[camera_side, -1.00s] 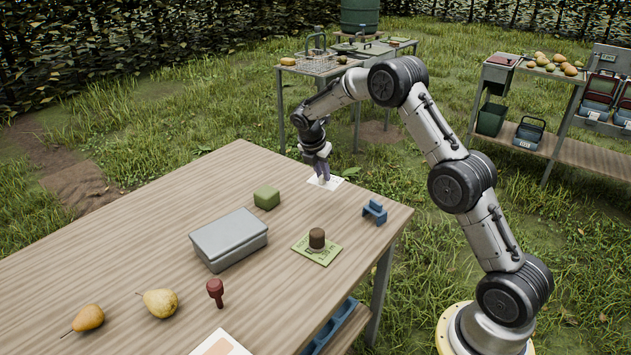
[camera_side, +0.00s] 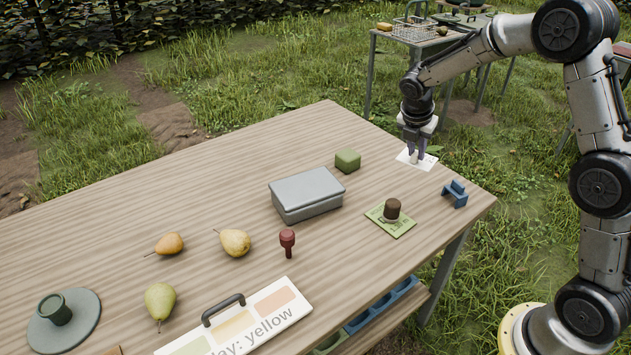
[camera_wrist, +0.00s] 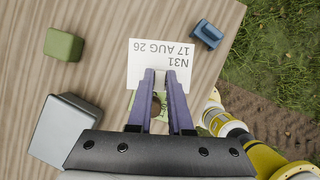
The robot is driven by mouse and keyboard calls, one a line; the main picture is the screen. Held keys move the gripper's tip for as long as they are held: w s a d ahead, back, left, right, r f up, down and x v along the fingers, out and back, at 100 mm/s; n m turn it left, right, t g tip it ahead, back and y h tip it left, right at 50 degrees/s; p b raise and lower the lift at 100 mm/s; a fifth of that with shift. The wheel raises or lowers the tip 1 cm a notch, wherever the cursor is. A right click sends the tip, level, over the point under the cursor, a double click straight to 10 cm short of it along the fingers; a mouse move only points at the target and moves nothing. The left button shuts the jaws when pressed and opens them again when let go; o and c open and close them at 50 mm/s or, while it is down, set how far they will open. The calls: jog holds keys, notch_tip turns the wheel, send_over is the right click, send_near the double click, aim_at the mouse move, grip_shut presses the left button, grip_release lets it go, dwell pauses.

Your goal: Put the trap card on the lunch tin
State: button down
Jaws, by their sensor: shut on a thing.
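The trap card (camera_side: 429,162) is a white card near the table's far right edge. In the wrist view the card (camera_wrist: 146,57) reads "N31 17 AUG 26", upside down. My gripper (camera_side: 415,155) points down at it, and its purple fingers (camera_wrist: 166,76) are shut on the card at its near edge. I cannot tell whether the card touches the table. The lunch tin (camera_side: 304,190) is a grey lidded box in mid-table, left of my gripper. It also shows at lower left in the wrist view (camera_wrist: 62,140), partly hidden by my gripper body.
A green block (camera_side: 347,161) lies between tin and gripper. A blue part (camera_side: 455,193) and a green card (camera_side: 402,228) bearing a brown cylinder (camera_side: 392,208) are nearer the right edge. A red-handled tool (camera_side: 287,243), several pears and a sign (camera_side: 238,325) lie in front.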

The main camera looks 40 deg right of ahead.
jog(key=w+a+r+n+t, duration=0.1)
jog(key=a+r+n, duration=0.2)
jog(key=a, duration=0.7)
jog(key=a+r+n+t, duration=0.1)
jog(key=a+r+n, duration=0.2)
jog(key=a, duration=0.7)
jog(key=y, duration=0.1)
send_near(306, 186)
jog(key=shift+w+d+f, duration=0.15)
jog(key=shift+d, duration=0.3)
jog(key=shift+w+d+f, duration=0.15)
jog(key=shift+d, duration=0.25)
jog(key=shift+w+f, duration=0.45)
jog(key=shift+f, duration=1.6)
jog(key=shift+f, duration=0.15)
jog(key=c, duration=0.8)
grip_release()
jog(key=shift+c, duration=0.2)
